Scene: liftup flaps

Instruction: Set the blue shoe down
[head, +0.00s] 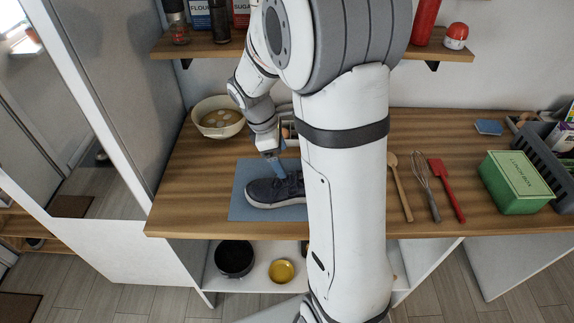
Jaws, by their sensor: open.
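The dark blue shoe (272,191) with a pale sole rests on a blue mat (239,207) on the wooden counter. Its toe points left, and its right end is hidden behind my arm. My gripper (276,170) points down at the top of the shoe, near its opening. The gripper is open; whether its fingers touch the shoe I cannot tell.
A cream bowl (217,117) stands behind left on the counter (190,185). A wooden spoon (400,185), a whisk (427,188) and a red spatula (448,190) lie right of my arm. A green lunch box (516,183) and a grey rack (545,150) stand at right.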

